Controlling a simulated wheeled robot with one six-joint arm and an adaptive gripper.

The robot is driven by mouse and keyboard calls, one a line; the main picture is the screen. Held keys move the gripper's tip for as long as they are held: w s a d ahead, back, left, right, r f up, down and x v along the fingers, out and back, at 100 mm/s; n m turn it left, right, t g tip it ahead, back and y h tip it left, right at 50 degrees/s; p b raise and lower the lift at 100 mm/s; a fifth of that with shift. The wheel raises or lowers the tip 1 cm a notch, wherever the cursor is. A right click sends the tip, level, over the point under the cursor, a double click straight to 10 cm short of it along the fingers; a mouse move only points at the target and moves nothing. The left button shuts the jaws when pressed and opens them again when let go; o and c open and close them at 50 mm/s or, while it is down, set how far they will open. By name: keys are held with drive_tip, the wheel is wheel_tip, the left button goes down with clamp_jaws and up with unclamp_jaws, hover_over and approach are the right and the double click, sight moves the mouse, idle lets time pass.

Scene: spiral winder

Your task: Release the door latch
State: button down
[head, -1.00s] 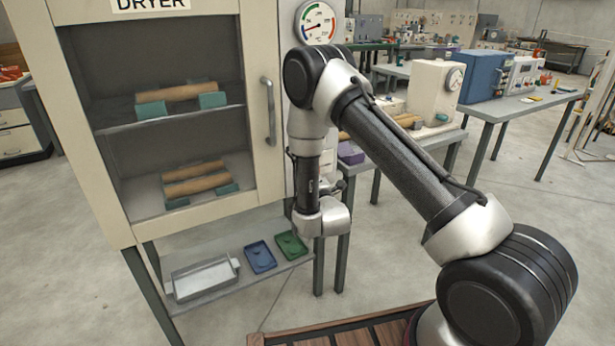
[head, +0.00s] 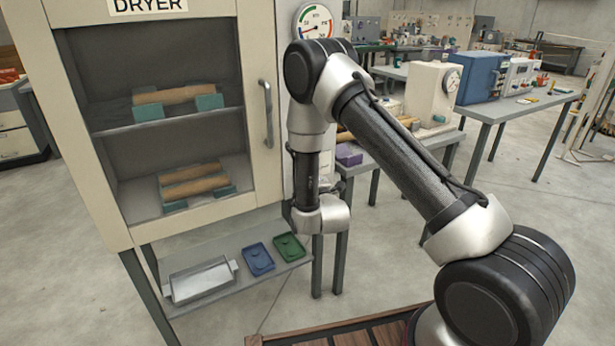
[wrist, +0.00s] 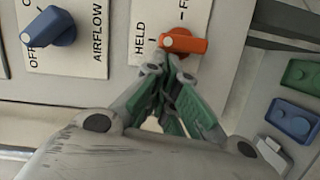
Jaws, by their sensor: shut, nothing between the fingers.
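The orange latch knob (wrist: 185,42) sits on a white label plate (wrist: 146,30) in the wrist view. Its white-marked end is at the left, toward the word HELD; a second word, cut off after "F", is at the top. My gripper (wrist: 167,68) has its green-padded fingers shut, with the tips just below the knob in the picture. I cannot tell whether they touch it. In the head view the fingers are hidden behind my arm. The dryer door (head: 112,236) has a grey handle (head: 267,112) and appears closed.
A blue AIRFLOW knob (wrist: 50,27) is left of the latch knob. Below the dryer, a shelf (head: 222,262) holds a metal tray (head: 200,280), a blue tray (head: 258,260) and a green tray (head: 289,247). A gauge (head: 315,21) is on the dryer's side.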

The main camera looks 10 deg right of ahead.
drive_tip(key=shift+d+r+m, duration=0.1)
drive_tip(key=shift+r+m, duration=0.15)
drive_tip(key=shift+m, duration=0.35)
drive_tip(key=shift+w+d+r+m+g+y, duration=0.3)
drive_tip(key=shift+d+m+g+y, duration=0.35)
drive_tip(key=shift+m, duration=1.25)
drive_tip(key=shift+w+d+r+m+g+y, duration=0.3)
drive_tip(key=shift+d+m, duration=0.55)
drive_tip(key=shift+m, duration=1.05)
drive_tip(key=shift+w+d+r+m+g+y, duration=0.15)
drive_tip(key=shift+d+r+m+g+y, duration=0.35)
drive_tip(key=shift+m, duration=1.4)
drive_tip(key=shift+d+f, duration=0.15)
drive_tip(key=shift+d, duration=0.15)
